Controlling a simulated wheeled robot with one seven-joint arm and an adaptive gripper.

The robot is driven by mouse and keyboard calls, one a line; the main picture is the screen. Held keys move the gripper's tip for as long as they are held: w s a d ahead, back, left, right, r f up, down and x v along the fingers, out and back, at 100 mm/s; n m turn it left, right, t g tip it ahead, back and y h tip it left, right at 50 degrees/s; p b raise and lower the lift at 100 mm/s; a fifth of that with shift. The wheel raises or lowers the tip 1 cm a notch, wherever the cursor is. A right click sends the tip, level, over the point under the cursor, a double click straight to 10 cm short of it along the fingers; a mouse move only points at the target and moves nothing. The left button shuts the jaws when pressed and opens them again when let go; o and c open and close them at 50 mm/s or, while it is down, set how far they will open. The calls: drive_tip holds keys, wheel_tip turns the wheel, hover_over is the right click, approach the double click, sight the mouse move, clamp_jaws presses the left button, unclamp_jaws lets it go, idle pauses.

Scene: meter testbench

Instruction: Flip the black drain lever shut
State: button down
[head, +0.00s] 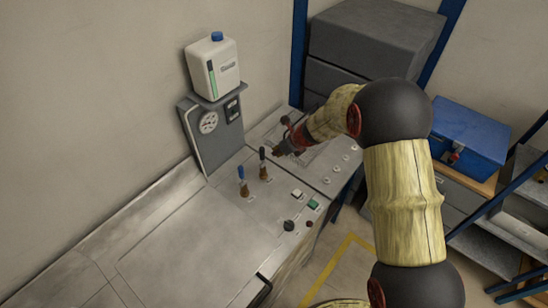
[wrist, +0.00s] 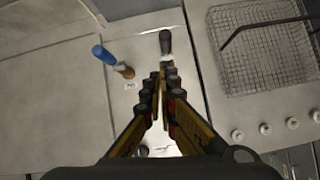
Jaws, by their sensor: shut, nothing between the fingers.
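The black drain lever (head: 262,154) stands roughly upright on a brass base on the grey bench top, in the head view. In the wrist view its black handle (wrist: 165,42) shows just beyond my fingertips, and its lower part is partly hidden by them. My gripper (head: 279,151) is close to the right of the lever in the head view. In the wrist view my gripper (wrist: 163,74) is shut with nothing between its fingers. I cannot tell whether the fingertips touch the lever.
A blue-handled lever (head: 241,174) stands to the left of the black one, also in the wrist view (wrist: 104,55). A gauge panel (head: 209,124) with a white canister (head: 213,68) stands behind. A wire basket (wrist: 262,55) lies to the right. Buttons (head: 314,204) sit at the front.

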drive_tip(key=shift+s+d+r, duration=0.1)
drive_tip(key=shift+d+r, duration=0.05)
drive_tip(key=shift+r, duration=0.6)
drive_tip(key=shift+s, duration=0.1)
